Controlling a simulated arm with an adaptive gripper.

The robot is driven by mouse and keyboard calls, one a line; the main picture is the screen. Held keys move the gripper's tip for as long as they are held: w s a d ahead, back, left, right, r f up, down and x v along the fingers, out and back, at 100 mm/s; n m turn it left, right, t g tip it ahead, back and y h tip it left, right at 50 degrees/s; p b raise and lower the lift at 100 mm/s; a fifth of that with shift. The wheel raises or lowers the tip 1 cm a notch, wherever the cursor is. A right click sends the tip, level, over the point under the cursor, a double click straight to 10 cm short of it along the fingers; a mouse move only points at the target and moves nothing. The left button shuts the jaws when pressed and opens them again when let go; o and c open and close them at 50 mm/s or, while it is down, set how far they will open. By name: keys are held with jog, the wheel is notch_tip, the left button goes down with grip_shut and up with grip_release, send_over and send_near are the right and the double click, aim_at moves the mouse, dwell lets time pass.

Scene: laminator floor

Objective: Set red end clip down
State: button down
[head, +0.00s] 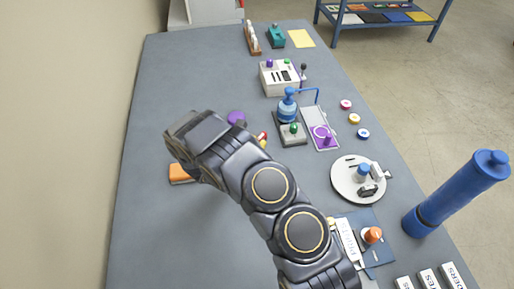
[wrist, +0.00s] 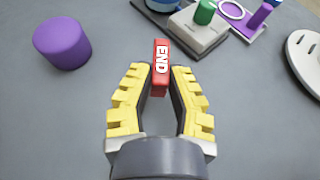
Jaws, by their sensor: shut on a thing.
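The red end clip (wrist: 161,68), a narrow red block with white END lettering, sits between the tips of my gripper's yellow fingers (wrist: 160,82) in the wrist view. My gripper is shut on it. The clip points away from the palm, over the grey table. In the head view a small bit of red (head: 262,135) shows past my arm, and the arm hides most of my gripper. I cannot tell whether the clip touches the table.
A purple cylinder (wrist: 62,43) stands left of the clip. A grey block with a green knob (wrist: 198,32) lies beyond it. A purple-knobbed plate (head: 320,128) and a round white tray (head: 343,190) are to the right. The table's left side (head: 150,90) is largely clear.

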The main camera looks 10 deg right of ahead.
jog(key=shift+f, duration=1.5)
jog(key=shift+f, duration=0.1)
jog(key=c, duration=1.1)
grip_release()
jog(key=shift+c, duration=0.2)
